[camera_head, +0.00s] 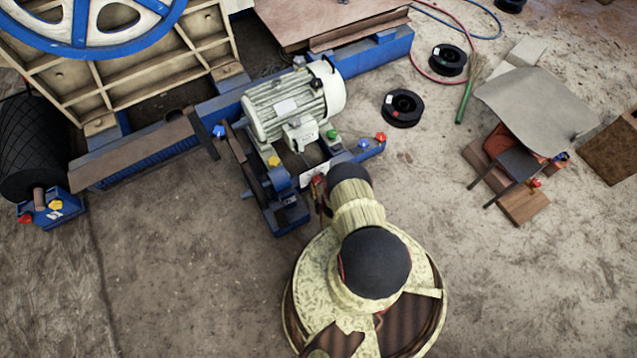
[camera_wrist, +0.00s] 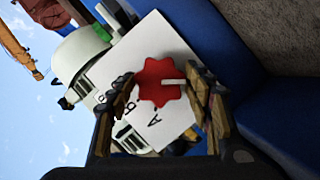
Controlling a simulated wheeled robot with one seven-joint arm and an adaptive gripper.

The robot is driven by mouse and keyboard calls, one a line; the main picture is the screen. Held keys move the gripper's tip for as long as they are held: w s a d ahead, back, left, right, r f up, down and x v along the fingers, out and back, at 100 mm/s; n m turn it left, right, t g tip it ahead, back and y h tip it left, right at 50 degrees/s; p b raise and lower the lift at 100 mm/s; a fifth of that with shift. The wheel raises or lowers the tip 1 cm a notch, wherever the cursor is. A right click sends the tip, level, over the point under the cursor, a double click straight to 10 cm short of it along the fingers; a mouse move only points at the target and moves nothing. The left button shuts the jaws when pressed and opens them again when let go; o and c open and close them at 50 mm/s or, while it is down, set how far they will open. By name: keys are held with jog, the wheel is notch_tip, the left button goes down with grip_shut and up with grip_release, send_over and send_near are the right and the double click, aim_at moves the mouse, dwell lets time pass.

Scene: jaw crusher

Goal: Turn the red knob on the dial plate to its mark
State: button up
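The red lobed knob (camera_wrist: 160,72) shows in the wrist view with a white pointer line that runs to the right in the picture. It sits on a white dial plate (camera_wrist: 155,33) with black letters, among them an A below the knob; the fingers partly hide other marks. My gripper (camera_wrist: 161,90) has one finger on each side of the knob. The fingers look apart, with narrow gaps to the knob; contact is not clear. In the head view the dial plate (camera_head: 313,174) is partly hidden by my arm at the blue base.
A pale electric motor (camera_head: 290,102) stands on the blue base frame (camera_head: 370,58) close behind the plate. Other coloured knobs, such as a red one (camera_head: 380,137), sit nearby. Black spools (camera_head: 403,108) and a grey sheet (camera_head: 535,108) lie to the right. The floor at lower left is clear.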

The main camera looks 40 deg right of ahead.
aim_at(318, 178)
jog(key=shift+o, duration=1.3)
jog(key=shift+r, duration=0.15)
jog(key=r, duration=0.9)
jog(key=shift+w+d+r, duration=0.35)
jog(key=shift+r, duration=0.05)
jog(key=shift+s+a, duration=0.25)
